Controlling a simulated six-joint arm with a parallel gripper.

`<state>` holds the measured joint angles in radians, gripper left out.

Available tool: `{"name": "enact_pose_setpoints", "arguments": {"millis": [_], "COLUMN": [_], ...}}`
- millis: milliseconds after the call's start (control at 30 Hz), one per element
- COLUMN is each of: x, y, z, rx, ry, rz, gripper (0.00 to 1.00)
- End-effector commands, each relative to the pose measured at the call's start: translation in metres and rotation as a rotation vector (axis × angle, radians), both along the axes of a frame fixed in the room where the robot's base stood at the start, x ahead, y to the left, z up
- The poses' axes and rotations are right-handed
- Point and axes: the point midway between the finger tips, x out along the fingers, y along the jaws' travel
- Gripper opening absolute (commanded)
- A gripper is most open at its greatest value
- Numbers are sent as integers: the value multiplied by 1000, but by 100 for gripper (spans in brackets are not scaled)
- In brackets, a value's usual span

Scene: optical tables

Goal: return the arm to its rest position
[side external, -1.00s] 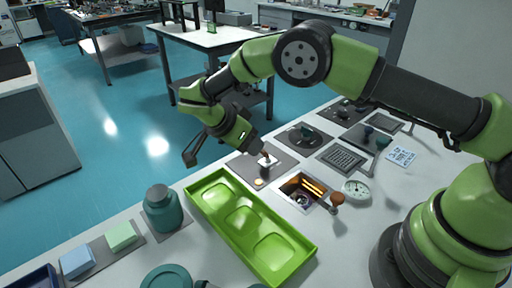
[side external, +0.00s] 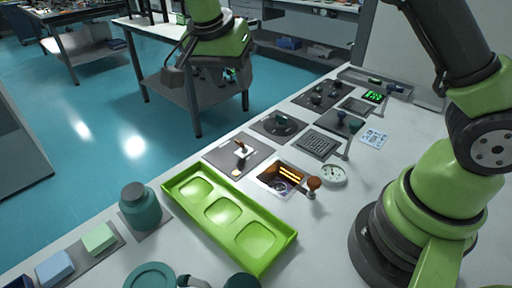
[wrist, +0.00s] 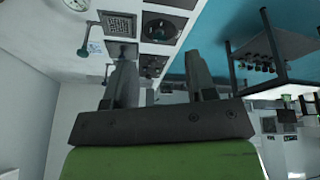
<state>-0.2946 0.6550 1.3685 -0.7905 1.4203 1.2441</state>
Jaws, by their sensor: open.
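My gripper (side external: 182,48) is at the top of the side external view, raised well above the bench and beyond its far edge in the picture. In the wrist view my gripper (wrist: 161,68) shows two grey fingers standing apart, with nothing between them. My green and dark arm rises from its base at the right, and its upper part runs out of the top of the side external view.
The white bench (side external: 318,236) holds a green tray (side external: 278,238), a teal bottle (side external: 140,208), a lit recess (side external: 283,178), a gauge (side external: 334,175) and several panels with knobs. A dark-framed table (side external: 168,85) stands behind. The air around the gripper looks free.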

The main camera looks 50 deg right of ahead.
Motion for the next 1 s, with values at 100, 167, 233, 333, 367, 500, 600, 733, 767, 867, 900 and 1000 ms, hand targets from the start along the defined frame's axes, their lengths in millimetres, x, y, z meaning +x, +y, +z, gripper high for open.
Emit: {"name": "enact_pose_setpoints", "arguments": {"millis": [100, 167, 233, 333, 367, 500, 600, 733, 767, 867, 900, 1000], "x": [-30, -46, -67, -98, -108, -152, -179, -203, -207, -215, -217, -219], "y": [-11, -14, -18, -22, -23, -25, -25, -23, -23, -22, -22, -21], "z": [41, 57, 72, 89, 93, 104, 104, 100, 98, 95, 94, 93], "rx": [102, 147, 191, 238, 249, 272, 264, 235, 227, 210, 205, 201], "ry": [-19, -35, -63, -118, -136, -242, -321, -403, -417, -449, -456, -461], "rz": [139, 214, 302, 428, 463, 634, 739, 841, 859, 898, 908, 917], "gripper": [51, 51, 51, 51, 51, 51, 51, 51, 51, 51, 51, 51]}}
